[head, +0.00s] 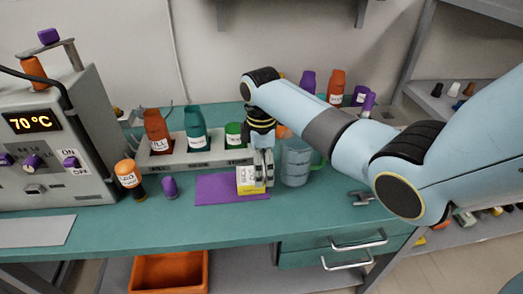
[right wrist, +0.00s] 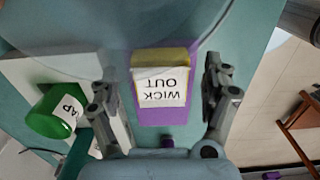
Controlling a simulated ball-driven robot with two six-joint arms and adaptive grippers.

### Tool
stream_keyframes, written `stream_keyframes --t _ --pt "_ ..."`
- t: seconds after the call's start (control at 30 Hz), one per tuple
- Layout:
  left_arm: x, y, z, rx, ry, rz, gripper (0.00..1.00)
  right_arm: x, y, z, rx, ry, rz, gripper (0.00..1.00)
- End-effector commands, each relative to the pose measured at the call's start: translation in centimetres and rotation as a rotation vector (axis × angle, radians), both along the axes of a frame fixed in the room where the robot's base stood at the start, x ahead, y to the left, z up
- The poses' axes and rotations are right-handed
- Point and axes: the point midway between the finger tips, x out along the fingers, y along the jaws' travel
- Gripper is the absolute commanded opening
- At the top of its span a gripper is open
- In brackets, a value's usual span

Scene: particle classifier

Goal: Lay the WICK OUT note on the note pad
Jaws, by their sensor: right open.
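The WICK OUT note (head: 250,182) is a small white piece with a yellow edge. It is at the right end of the flat purple note pad (head: 215,190) on the teal bench. In the right wrist view the note (right wrist: 160,85) shows its black lettering upside down, with the purple pad (right wrist: 155,115) around it. My right gripper (head: 263,172) points down at the note. In the right wrist view its open fingers (right wrist: 160,88) stand on either side of the note, apart from it. My left gripper is out of view.
A clear beaker (head: 296,162) stands close to the right of my gripper. Behind is a grey rack (head: 190,160) with labelled bottles. An orange-capped bottle (head: 129,178) and a small purple piece (head: 170,187) are to the left.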

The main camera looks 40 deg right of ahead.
Motion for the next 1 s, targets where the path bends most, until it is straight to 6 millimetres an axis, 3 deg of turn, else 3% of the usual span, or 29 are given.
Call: stream_keyframes --t 0.3,0.5,0.7,1.0 --pt "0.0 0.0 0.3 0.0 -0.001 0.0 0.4 0.1 0.0 6.8 -0.002 -0.005 0.0 0.82" --pt "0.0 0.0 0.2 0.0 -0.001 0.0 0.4 0.1 -0.1 10.1 -0.002 -0.003 0.0 0.82" --pt "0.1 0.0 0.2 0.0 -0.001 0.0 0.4 0.0 0.0 11.4 -0.001 0.001 -0.001 0.82" --pt "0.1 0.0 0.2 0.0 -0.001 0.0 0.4 0.1 0.0 11.4 0.0 0.0 -0.001 0.82"
